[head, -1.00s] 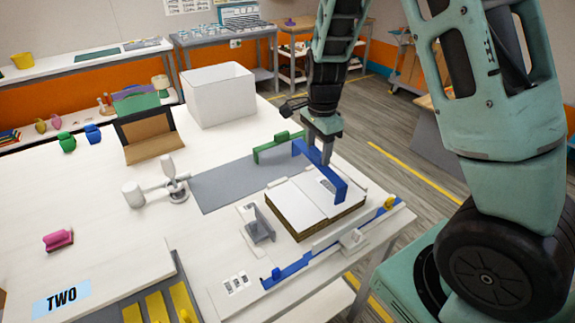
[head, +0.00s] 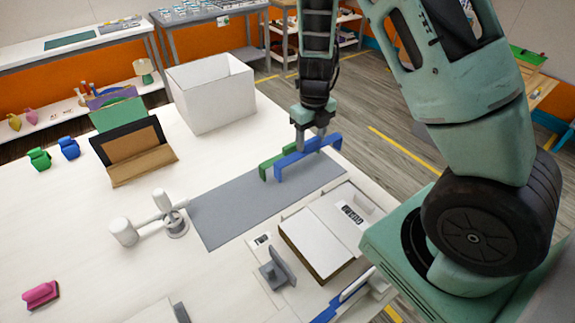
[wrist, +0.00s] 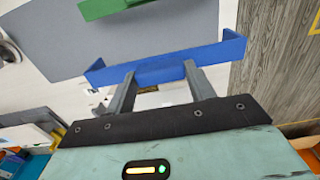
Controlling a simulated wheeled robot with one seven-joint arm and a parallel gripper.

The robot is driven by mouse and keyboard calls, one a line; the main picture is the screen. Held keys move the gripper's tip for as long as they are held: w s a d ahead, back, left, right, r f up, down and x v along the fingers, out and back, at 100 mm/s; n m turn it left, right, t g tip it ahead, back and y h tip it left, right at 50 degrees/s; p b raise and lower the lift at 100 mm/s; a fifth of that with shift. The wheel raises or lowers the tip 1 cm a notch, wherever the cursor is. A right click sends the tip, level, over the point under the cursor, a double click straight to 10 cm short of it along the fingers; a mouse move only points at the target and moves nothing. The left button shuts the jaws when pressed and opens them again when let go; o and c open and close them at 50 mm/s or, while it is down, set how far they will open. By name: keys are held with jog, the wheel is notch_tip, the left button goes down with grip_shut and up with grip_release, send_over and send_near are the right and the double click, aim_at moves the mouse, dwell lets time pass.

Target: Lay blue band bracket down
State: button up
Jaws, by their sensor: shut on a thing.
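The blue band bracket (head: 308,157) is a long blue bar with a bent leg at each end. My gripper (head: 310,146) is shut on the middle of its bar, as the wrist view also shows, with both fingers (wrist: 156,78) at the blue bar (wrist: 205,56). In the head view the bracket is over the grey mat (head: 235,207), near its right end. I cannot tell whether its legs touch the mat. A similar green bracket (head: 266,164) is just behind and left of it, roughly parallel; it also shows in the wrist view (wrist: 105,8).
An open book-like block (head: 312,240) lies in front of the mat, beside a small grey stand (head: 274,270). A white box (head: 212,92) is behind. A white clamp-like fixture (head: 150,220) is left of the mat. The mat's left part is bare.

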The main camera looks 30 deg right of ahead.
notch_tip(320, 180, down, 7)
jog(key=shift+f, duration=0.2)
jog(key=shift+f, duration=0.1)
jog(key=o, duration=1)
